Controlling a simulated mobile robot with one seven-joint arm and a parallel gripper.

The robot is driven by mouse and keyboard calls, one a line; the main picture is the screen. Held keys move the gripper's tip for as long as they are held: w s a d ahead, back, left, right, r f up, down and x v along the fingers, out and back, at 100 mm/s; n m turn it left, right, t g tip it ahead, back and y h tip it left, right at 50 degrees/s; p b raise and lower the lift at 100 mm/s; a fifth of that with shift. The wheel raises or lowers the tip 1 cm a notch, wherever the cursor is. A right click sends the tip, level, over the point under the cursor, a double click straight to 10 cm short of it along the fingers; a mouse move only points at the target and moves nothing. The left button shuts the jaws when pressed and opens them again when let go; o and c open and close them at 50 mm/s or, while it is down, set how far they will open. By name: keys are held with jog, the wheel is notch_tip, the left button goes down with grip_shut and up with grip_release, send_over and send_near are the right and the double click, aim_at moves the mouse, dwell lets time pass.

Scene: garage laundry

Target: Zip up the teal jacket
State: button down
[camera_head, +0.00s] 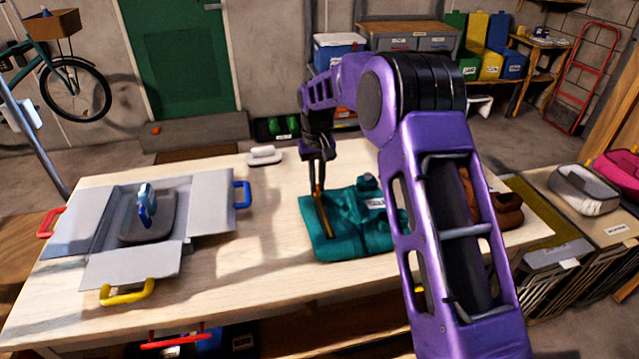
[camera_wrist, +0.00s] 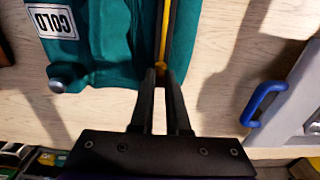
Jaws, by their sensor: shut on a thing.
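The teal jacket (camera_head: 345,240) lies folded on the pale table, partly behind my arm. Its zip line (camera_head: 322,215) shows as an orange-yellow strip with a dark edge near its left side. My gripper (camera_head: 318,184) is at the far end of this strip. In the wrist view its fingertips (camera_wrist: 162,76) are close together on the zip; the small piece between them is hidden. A dark round knob (camera_wrist: 63,77) sits at the jacket's edge.
An open grey box (camera_head: 100,215) with coloured handles stands on the table at left, holding an iron-like thing (camera_head: 147,205). A white-handled brush (camera_head: 264,155) lies at the back edge. Brown shoes (camera_head: 505,210) are at right. Bare table lies between box and jacket.

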aim_at(317, 185)
jog(key=c, duration=0.9)
grip_release()
jog(key=shift+r, duration=0.1)
notch_tip(317, 185, up, 17)
jog(key=shift+r+p, duration=0.15)
jog(key=shift+p, duration=0.7)
